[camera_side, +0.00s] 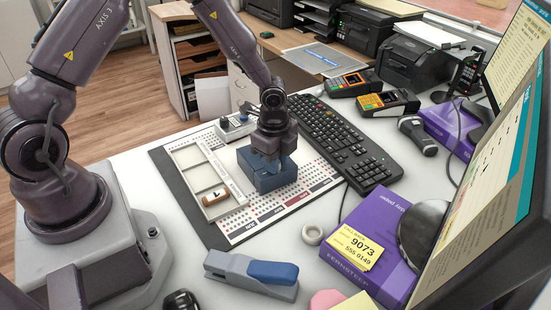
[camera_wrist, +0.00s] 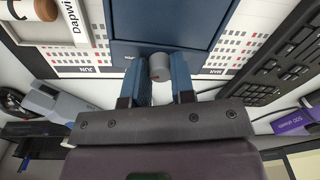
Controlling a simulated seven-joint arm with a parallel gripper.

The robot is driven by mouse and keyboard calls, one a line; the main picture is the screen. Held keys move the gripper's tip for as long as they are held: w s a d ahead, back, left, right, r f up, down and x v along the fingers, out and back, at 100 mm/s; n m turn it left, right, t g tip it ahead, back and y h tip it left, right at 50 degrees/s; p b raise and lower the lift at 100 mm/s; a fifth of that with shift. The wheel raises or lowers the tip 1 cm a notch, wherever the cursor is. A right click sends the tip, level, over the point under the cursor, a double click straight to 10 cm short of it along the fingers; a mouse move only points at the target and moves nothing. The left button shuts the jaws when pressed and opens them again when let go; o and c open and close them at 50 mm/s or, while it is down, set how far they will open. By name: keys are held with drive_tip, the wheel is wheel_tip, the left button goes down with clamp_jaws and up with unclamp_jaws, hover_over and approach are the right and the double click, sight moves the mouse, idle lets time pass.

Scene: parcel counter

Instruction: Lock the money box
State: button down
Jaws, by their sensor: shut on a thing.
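The money box (camera_side: 267,180) is a blue box standing on the calendar desk mat in the side view. Its blue face (camera_wrist: 165,22) fills the top middle of the wrist view. My gripper (camera_side: 277,160) is right at the box in the side view, its fingers partly merging with the box's blue. In the wrist view my gripper (camera_wrist: 158,82) has its two blue fingers on either side of a small grey round knob (camera_wrist: 159,66) at the box's edge, and is shut on it. Whether the knob is a key or part of a lock I cannot tell.
A pale tray (camera_side: 203,175) with a wooden-handled stamp lies left of the box. The black keyboard (camera_side: 345,142) is close on the right.

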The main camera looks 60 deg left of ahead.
drive_tip(key=n, duration=0.5)
drive_tip(key=shift+w+n, duration=0.1)
drive_tip(key=shift+n, duration=0.2)
drive_tip(key=n, duration=0.4)
drive_tip(key=shift+n, duration=0.4)
drive_tip(key=c, duration=1)
unclamp_jaws()
drive_tip(key=shift+o, duration=0.2)
wheel_tip(320, 180, up, 13)
drive_tip(key=shift+d, duration=0.3)
